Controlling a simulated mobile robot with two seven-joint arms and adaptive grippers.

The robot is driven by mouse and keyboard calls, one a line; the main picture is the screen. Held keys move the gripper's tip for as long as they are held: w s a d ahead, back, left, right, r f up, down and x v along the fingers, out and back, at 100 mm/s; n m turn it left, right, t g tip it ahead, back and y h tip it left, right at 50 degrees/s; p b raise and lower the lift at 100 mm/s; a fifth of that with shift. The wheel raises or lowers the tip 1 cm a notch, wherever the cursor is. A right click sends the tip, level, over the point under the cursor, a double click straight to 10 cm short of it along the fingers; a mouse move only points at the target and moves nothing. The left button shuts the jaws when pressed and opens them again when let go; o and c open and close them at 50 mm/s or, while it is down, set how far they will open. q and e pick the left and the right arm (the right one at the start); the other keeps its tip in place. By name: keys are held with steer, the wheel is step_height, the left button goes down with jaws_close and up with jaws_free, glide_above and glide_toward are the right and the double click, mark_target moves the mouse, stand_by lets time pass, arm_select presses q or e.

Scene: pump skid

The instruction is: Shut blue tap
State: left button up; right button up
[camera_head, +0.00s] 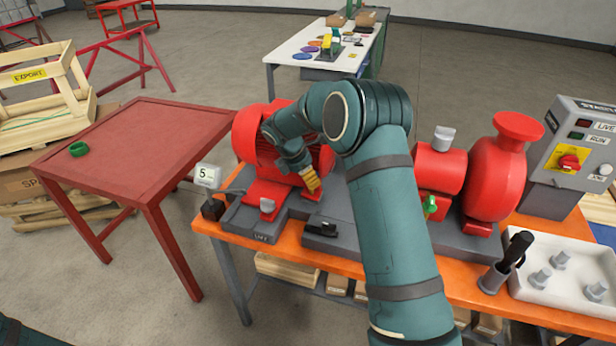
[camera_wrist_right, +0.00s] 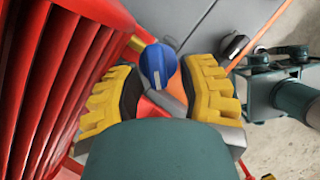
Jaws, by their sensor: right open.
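The blue tap (camera_wrist_right: 158,66) shows in the right wrist view as a round knob with a raised grip and a pale mark. It sits between the yellow fingers of my right gripper (camera_wrist_right: 160,92), which are open, one on each side. Whether a finger touches it I cannot tell. In the head view my right gripper (camera_head: 311,180) points down beside the red motor (camera_head: 262,140), at the skid's grey base. The blue tap is hidden in the head view. My left gripper is not in view.
The motor's red fins fill the wrist view's left side. A black knob (camera_wrist_right: 236,45) sits nearby on the grey base. The orange bench (camera_head: 345,265) also holds a green valve handle (camera_head: 430,206), red pump (camera_head: 497,175), white tray (camera_head: 565,270) and control box (camera_head: 580,150). A red table (camera_head: 130,150) stands left.

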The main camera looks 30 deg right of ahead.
steer(key=shift+w+r, duration=0.2)
steer(key=shift+r, duration=0.35)
steer(key=v, duration=0.7)
steer(key=shift+s+a, duration=0.15)
steer(key=shift+a, duration=0.05)
steer(key=shift+f, duration=0.1)
